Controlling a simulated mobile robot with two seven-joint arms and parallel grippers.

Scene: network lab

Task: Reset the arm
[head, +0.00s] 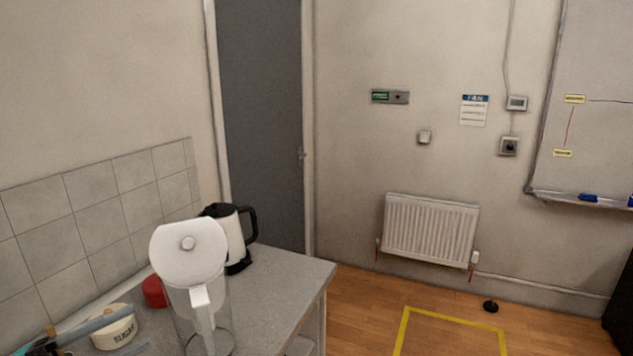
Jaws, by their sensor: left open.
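My left gripper (132,330) is at the lower left, partly cut off by the picture's bottom edge. It is open, with a long grey finger reaching right across a cream sugar tin (114,336). A second grey piece shows low beside the tin. The tin stands on the worktop (275,290); I cannot tell whether the fingers touch it. My right gripper is not in view.
A clear jug with a white lid (188,262) stands close right of the tin. Behind are a red object (154,292) and a white-and-black kettle (234,236). The tiled wall (95,205) bounds the left. Open floor (370,300) lies right.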

